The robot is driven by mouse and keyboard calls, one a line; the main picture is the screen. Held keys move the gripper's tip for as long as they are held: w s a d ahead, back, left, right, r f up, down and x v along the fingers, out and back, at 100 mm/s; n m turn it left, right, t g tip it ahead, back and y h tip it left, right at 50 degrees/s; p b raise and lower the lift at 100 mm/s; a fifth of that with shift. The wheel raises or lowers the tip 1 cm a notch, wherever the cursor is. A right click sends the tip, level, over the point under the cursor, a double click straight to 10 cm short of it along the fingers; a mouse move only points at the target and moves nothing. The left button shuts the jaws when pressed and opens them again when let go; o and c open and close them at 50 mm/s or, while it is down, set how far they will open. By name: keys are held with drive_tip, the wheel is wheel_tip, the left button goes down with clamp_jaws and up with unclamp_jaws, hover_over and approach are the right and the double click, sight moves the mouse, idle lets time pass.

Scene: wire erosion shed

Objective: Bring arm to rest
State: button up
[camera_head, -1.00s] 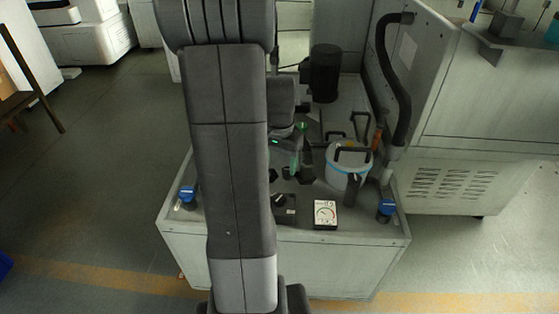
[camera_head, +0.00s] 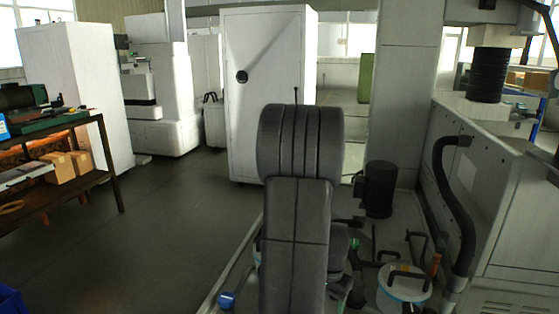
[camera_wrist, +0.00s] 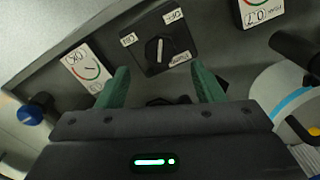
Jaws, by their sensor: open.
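My gripper (camera_wrist: 162,80) shows in the wrist view with its two green fingers spread apart and nothing between them. It is over the panel, just below a black rotary switch (camera_wrist: 160,46) with white labels around it. I cannot tell whether the fingers touch anything. In the head view my arm stands in the middle and hides most of the gripper and the panel; only bits of green show to its right.
A gauge (camera_wrist: 85,68), another gauge (camera_wrist: 255,12) and a blue knob (camera_wrist: 30,112) surround the switch. A white pot with a blue band (camera_head: 402,291), a dark cylinder (camera_head: 379,189) and a thick black hose (camera_head: 458,205) stand right. The left floor (camera_head: 165,215) is clear.

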wheel_tip(320, 180, down, 6)
drive_tip(key=shift+f, duration=0.2)
idle(0.4)
